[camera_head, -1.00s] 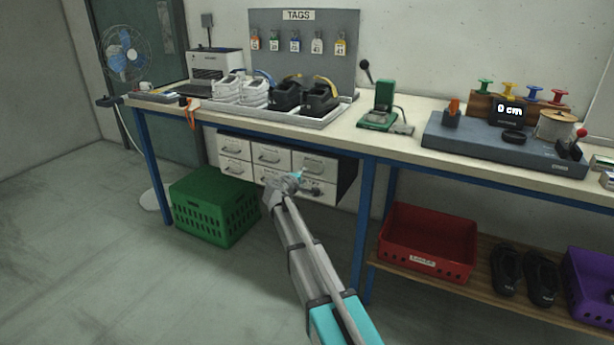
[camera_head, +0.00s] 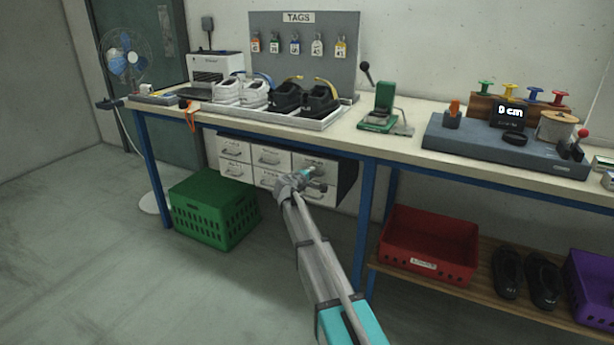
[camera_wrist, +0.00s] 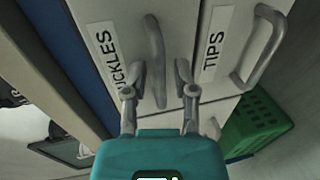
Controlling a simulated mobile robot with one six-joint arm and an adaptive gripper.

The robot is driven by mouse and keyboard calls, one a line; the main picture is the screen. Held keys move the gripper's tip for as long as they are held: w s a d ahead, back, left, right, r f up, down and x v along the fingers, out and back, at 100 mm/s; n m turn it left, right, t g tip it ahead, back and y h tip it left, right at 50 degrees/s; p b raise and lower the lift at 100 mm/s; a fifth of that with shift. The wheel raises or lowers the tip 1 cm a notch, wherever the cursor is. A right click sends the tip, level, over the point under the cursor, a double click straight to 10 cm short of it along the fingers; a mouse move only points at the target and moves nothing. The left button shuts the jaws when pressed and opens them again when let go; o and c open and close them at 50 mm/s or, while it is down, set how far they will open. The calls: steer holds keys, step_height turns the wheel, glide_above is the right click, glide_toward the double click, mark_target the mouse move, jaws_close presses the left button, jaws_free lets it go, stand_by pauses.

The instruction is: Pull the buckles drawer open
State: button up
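The white buckles drawer (camera_wrist: 90,12) fills the middle of the wrist view, its label partly covered by my finger. It looks shut. Its grey bar handle (camera_wrist: 155,50) lies between the two fingers of my gripper (camera_wrist: 158,82). The fingers are apart, one on each side of the handle, and I see no clear contact. In the head view my gripper (camera_head: 314,172) is at the right end of the drawer cabinet (camera_head: 232,149), in front of the upper right drawer, and hides part of it.
The tips drawer (camera_wrist: 195,75) is beside the buckles drawer, with its own handle (camera_wrist: 262,50). A green crate (camera_head: 213,215) stands on the floor at left. A blue table leg (camera_head: 364,220) is right of the cabinet. The workbench (camera_head: 345,135) overhangs the drawers.

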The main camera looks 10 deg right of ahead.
jaws_close()
